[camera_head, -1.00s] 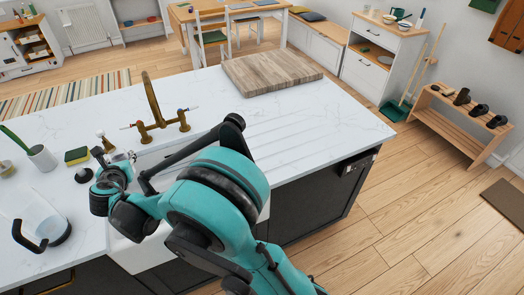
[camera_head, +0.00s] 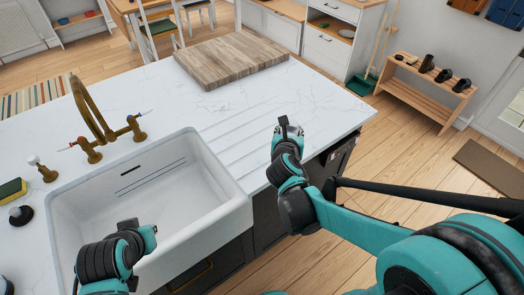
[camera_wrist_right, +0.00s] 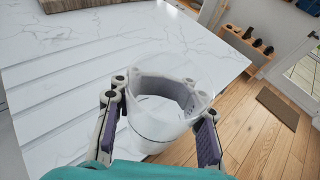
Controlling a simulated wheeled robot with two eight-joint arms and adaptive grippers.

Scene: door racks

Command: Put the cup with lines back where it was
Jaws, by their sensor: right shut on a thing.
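A clear, see-through cup (camera_wrist_right: 160,122) is between the two fingers of my right gripper (camera_wrist_right: 158,132) in the right wrist view, with a thin line around its lower wall. The purple-grey finger pads are at its left and right sides, and the gripper is shut on it. In the head view my right gripper (camera_head: 288,126) is over the right part of the white counter (camera_head: 320,95), near its edge; the cup cannot be made out clearly there. My left gripper (camera_head: 140,232) is over the front of the sink; its fingers are not clear.
A white sink (camera_head: 205,180) with a brass tap (camera_head: 90,115) lies to the left. Drainage grooves run beside it. A wooden board (camera_head: 232,58) lies at the back of the counter. A sponge (camera_head: 12,190) is at far left. The counter's right half is mostly clear.

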